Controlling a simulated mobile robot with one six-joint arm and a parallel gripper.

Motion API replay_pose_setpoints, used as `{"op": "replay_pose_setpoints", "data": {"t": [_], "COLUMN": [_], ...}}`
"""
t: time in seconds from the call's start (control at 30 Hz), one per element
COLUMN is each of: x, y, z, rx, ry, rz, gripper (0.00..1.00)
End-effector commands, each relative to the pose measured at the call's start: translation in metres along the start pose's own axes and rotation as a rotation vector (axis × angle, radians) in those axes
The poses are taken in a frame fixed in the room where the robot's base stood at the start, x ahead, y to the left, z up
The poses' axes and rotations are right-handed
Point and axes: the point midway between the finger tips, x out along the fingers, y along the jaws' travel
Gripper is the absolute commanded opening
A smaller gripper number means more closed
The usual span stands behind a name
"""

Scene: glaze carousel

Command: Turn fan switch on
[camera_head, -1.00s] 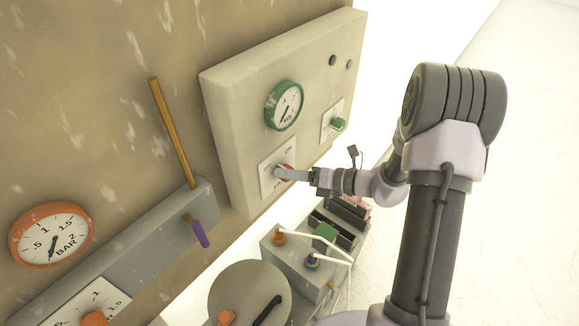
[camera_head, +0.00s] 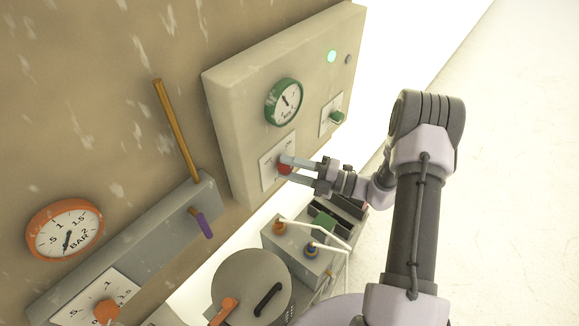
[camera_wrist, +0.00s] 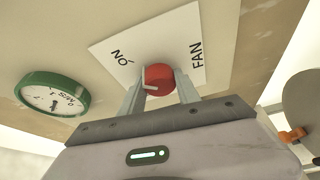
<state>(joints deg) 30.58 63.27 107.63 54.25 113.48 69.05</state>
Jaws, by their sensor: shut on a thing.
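The fan switch is a red round knob (camera_head: 286,169) on a white plate (camera_head: 268,172) of the beige panel. In the wrist view the red knob (camera_wrist: 158,77) sits on the plate (camera_wrist: 125,65), which is marked "FAN", with two more letters beside the knob. A pale pointer mark shows on the knob. My gripper (camera_head: 285,168) has one finger on each side of the knob and is shut on it. The fingers (camera_wrist: 160,88) partly cover the plate in the wrist view.
A box with cables (camera_head: 300,262) stands below my gripper.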

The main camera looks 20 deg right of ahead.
Motion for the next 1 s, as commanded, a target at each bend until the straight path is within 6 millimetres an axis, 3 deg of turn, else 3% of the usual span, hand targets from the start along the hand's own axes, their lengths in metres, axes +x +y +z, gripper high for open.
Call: {"op": "replay_pose_setpoints", "data": {"t": [0.3,0.87,0.9,1.0], "x": [0.0000,0.0000,0.0000,0.0000], "y": [-0.0011,-0.0006,-0.0007,-0.0005], "z": [-0.0003,-0.0003,-0.0003,-0.0003], "rx": [0.107,0.131,0.131,0.131], "ry": [0.000,0.000,0.000,0.000], "rz": [0.043,0.054,0.053,0.054], "gripper": [0.00,0.00,0.43,0.60]}}
